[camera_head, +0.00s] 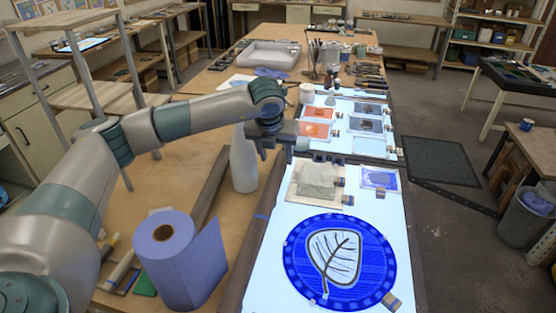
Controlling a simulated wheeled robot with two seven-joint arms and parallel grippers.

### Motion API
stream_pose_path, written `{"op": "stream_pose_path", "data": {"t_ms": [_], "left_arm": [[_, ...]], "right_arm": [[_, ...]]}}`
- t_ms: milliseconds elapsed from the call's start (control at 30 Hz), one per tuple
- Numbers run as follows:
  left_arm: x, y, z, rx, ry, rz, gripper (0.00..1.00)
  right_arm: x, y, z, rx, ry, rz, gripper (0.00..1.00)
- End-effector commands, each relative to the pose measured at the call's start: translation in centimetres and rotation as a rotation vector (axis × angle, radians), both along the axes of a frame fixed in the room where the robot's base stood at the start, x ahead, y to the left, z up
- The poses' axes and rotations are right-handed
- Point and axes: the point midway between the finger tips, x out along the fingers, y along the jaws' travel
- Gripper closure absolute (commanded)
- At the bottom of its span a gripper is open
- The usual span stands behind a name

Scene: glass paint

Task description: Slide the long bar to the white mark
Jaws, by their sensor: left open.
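A thin dark bar (353,159) runs across the lit panel just beyond the tan block, with its left end near my left gripper. A dark line continues past the panel's right edge; I cannot tell if it is the same piece. A long brown strip (208,188) also lies on the table, partly hidden by the white bottle and blue roll. My left gripper (299,144) is open, low over the panel's left side near the dark bar; its fingers are small, and contact cannot be told. I cannot pick out the white mark. My right gripper is not in view.
The lit panel (265,288) carries a blue leaf disc (300,262), a tan block (318,179) and several coloured glass pieces. A white bottle (243,165) stands under my left forearm. A blue paper roll (181,262) stands at the front left. Jars and tools crowd the far side.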

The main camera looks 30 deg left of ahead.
Motion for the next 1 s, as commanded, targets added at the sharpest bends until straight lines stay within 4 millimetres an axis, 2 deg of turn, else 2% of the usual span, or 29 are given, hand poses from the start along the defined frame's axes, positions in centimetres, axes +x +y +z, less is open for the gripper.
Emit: {"op": "stream_pose_path", "data": {"t_ms": [33,200,400,800,1000], "left_arm": [[0.3,0.1,-0.6,0.000,0.004,0.002,0.50],[1.3,0.4,-3.0,0.001,0.003,0.002,0.50],[2.0,0.5,-4.8,0.001,0.001,0.000,0.50],[2.1,0.6,-5.3,0.000,0.000,0.000,0.50],[2.1,0.6,-5.3,0.000,0.000,0.000,0.98]], "right_arm": [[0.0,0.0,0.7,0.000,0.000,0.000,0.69],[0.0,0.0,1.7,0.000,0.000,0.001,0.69],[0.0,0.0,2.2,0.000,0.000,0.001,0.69],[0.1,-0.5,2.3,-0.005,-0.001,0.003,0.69],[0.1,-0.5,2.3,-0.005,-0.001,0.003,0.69]]}}
